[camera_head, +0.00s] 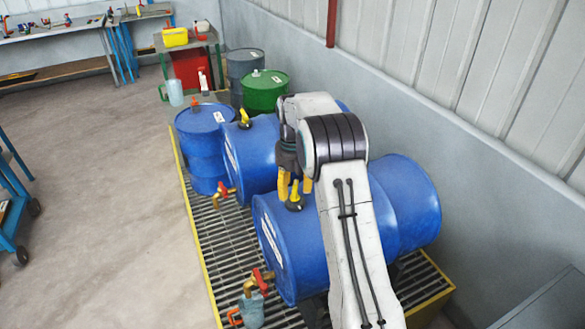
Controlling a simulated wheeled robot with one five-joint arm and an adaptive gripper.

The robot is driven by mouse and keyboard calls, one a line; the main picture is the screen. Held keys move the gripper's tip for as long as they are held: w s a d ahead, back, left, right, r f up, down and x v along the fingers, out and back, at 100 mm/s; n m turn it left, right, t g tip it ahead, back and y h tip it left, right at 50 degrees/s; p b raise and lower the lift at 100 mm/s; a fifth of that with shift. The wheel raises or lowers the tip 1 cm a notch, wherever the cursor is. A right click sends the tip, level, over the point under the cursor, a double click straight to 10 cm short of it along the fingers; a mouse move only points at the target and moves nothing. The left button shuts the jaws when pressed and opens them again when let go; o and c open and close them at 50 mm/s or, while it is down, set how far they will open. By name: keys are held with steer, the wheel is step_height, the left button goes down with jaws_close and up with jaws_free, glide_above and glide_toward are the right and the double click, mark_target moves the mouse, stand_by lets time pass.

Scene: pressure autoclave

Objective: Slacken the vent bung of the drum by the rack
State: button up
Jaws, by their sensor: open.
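A near blue drum (277,240) lies on its side, with a yellow and black vent bung (294,204) on its upper side. My gripper (295,188) is right above this bung, its yellow fingers open and pointing down. I cannot tell whether the fingers touch the bung. A second blue drum (248,160) lies behind it, with a similar yellow bung (244,118) on top. An upright blue drum (203,150) stands to the left with a small orange-red fitting (195,103) on its lid. My arm hides part of both lying drums.
The drums are on a yellow-edged grating (221,247). Red-handled taps (258,279) (222,192) stick out from the lying drums, with a jug (251,309) under the nearer one. Green (265,92) and grey (245,68) drums stand behind. A wall is at right; open floor is at left.

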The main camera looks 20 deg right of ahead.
step_height(320, 180, up, 10)
steer(key=shift+r, duration=0.2)
stand_by(0.5)
